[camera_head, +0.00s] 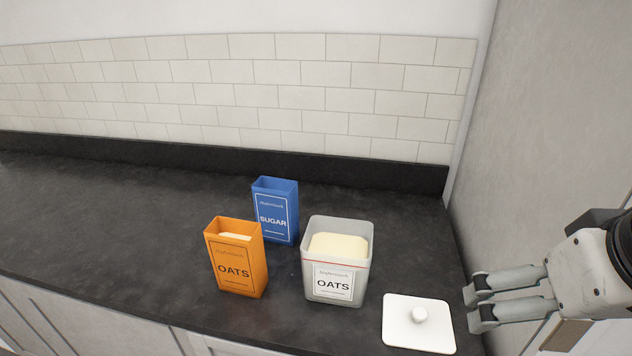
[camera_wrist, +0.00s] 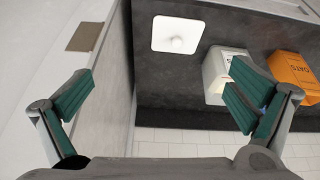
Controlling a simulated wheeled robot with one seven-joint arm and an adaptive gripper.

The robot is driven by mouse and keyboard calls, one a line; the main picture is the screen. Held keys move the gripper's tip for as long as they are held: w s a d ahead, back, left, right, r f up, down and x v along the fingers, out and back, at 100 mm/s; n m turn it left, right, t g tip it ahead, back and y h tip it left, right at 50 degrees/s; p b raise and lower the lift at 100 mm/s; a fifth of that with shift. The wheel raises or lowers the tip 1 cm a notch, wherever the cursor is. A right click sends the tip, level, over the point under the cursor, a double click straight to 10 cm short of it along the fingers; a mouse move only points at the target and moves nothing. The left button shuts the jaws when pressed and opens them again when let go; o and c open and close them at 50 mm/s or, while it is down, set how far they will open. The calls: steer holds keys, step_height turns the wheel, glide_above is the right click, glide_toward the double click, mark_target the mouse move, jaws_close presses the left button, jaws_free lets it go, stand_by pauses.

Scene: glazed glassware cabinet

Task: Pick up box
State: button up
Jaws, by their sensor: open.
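An orange open-topped box (camera_head: 238,262) labelled OATS stands upright on the dark counter, with pale contents near its top; it also shows at the right of the wrist view (camera_wrist: 290,68). A blue open-topped box (camera_head: 275,208) labelled SUGAR stands upright behind it and to its right. In the wrist view, a finger hides most of the blue box. My gripper (camera_head: 470,304) is at the right edge of the head view, right of the white lid and well apart from both boxes. Its fingers are spread and empty in the wrist view (camera_wrist: 160,85).
A translucent canister (camera_head: 336,283) labelled OATS, with pale contents, stands right of the orange box. A white lid (camera_head: 418,322) with a knob lies on the counter (camera_head: 110,225) near its right end. A tiled wall rises behind; a grey wall stands right. The counter's left is clear.

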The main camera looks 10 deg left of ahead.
steer(key=w+a+f+n+g+h+p, duration=0.2)
steer(key=w+a+n+h+p, duration=0.3)
steer(key=w+n, duration=0.55)
steer(key=n+t+y+b, duration=0.35)
steer(key=n+t, duration=1.15)
steer(key=n, duration=0.9)
glide_toward(226, 238)
steer(key=shift+h, duration=0.25)
steer(key=w, duration=0.8)
steer(key=w+d, duration=0.1)
steer(key=w, duration=0.4)
steer(key=shift+d+f, duration=0.1)
steer(key=shift+d, duration=0.05)
steer(key=shift+s, duration=0.1)
steer(key=shift+c, duration=0.6)
